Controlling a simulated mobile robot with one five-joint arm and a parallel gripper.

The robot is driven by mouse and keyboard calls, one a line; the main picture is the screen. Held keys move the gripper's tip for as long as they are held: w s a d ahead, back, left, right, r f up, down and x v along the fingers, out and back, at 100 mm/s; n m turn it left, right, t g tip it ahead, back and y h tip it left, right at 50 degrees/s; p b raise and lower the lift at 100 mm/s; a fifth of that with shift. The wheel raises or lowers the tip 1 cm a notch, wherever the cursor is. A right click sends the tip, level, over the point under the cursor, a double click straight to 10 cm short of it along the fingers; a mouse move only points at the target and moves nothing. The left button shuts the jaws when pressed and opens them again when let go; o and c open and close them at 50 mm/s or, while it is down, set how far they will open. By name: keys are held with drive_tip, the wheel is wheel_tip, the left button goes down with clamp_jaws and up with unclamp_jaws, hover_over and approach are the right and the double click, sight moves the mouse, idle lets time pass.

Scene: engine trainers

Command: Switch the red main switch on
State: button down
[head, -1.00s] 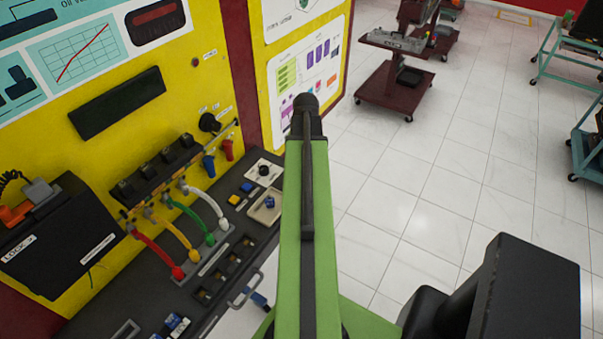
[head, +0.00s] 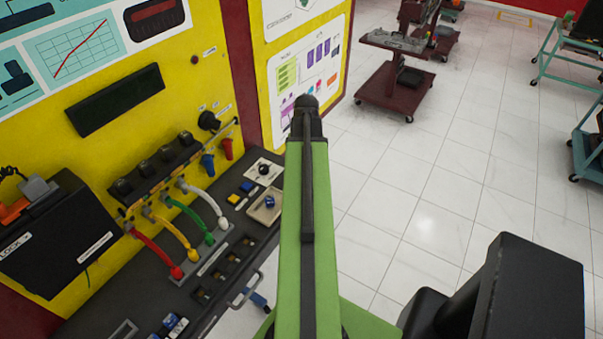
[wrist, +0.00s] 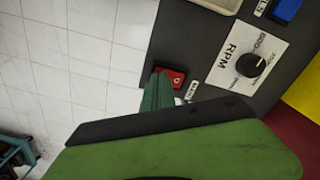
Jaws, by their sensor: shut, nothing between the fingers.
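The red main switch (wrist: 174,78) shows in the wrist view as a small red square plate with a round centre, at the edge of the dark console, beside a small white label. The green and black arm body covers the picture below. In the head view my raised green arm hides the gripper and the switch.
The RPM dial (wrist: 251,65) sits on a white plate near the switch. The dark console (head: 120,298) carries red, yellow, green and white cables, and a yellow panel (head: 190,75) rises behind it. Tiled floor (head: 400,200) lies open to the right; a dark red trolley (head: 385,85) stands farther back.

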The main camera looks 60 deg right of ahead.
drive_tip(key=shift+f, duration=0.3)
wheel_tip(320, 180, up, 7)
drive_tip(key=p, duration=0.6)
drive_tip(key=shift+r+p, duration=0.1)
drive_tip(key=shift+p, duration=0.25)
